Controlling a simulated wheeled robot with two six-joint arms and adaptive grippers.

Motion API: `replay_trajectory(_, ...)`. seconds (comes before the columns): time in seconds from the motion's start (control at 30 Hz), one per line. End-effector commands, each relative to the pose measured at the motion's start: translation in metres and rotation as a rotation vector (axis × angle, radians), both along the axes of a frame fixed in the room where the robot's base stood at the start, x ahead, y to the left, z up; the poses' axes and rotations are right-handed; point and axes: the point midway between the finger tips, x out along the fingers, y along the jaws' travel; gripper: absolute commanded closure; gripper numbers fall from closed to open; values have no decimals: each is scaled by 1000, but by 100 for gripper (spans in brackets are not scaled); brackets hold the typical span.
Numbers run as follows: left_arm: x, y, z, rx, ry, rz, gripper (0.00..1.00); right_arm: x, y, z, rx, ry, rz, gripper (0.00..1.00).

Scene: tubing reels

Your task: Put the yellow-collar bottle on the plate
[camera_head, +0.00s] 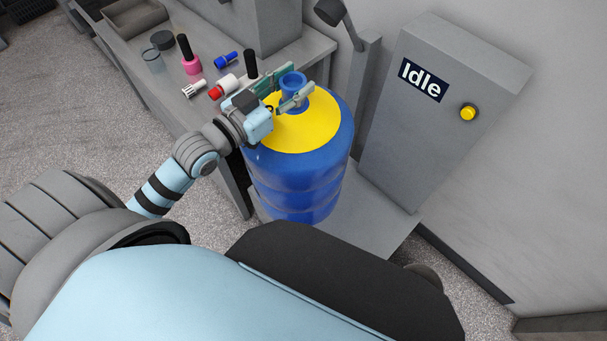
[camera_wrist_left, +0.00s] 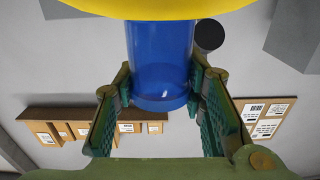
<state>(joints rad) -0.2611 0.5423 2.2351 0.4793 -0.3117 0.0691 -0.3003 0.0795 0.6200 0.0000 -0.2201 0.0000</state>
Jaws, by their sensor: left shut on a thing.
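The big blue bottle (camera_head: 300,185) with a yellow collar (camera_head: 315,130) stands upright at the centre of the head view. My left gripper (camera_head: 288,98) is shut on its blue neck (camera_head: 293,82), above the collar. In the left wrist view the fingers (camera_wrist_left: 160,100) lie on both sides of the blue neck (camera_wrist_left: 160,65). A flat grey plate (camera_head: 380,222) lies at the foot of the grey cabinet, partly hidden behind the bottle. I cannot tell whether the bottle's base touches it. My right gripper is not in view.
The grey cabinet (camera_head: 435,110) has an "Idle" display (camera_head: 423,80) and a yellow button (camera_head: 468,112). A grey bench (camera_head: 150,75) left of the bottle holds several small fittings, a pink-based black item (camera_head: 188,55) and a tray (camera_head: 133,18).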

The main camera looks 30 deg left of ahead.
Motion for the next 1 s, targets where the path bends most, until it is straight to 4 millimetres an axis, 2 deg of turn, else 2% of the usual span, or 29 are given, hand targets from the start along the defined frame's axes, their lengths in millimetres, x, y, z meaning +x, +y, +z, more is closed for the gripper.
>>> replay_trajectory(0.03, 14, 7, -6, -2, -8, 26, 100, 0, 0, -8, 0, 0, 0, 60)
replay_trajectory(0.3, 92, 44, -26, -4, -8, 168, 100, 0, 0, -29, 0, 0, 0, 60)
replay_trajectory(0.5, 136, 55, -31, -3, -7, 225, 100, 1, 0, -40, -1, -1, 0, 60)
replay_trajectory(0.67, 154, 57, -31, -2, -7, 242, 100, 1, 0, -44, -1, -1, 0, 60)
replay_trajectory(0.77, 157, 57, -40, 0, -5, 245, 100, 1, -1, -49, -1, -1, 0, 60)
replay_trajectory(0.87, 157, 57, -63, -1, -3, 246, 100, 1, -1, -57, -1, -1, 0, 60)
replay_trajectory(1.0, 157, 57, -112, -1, -3, 246, 100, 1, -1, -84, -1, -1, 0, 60)
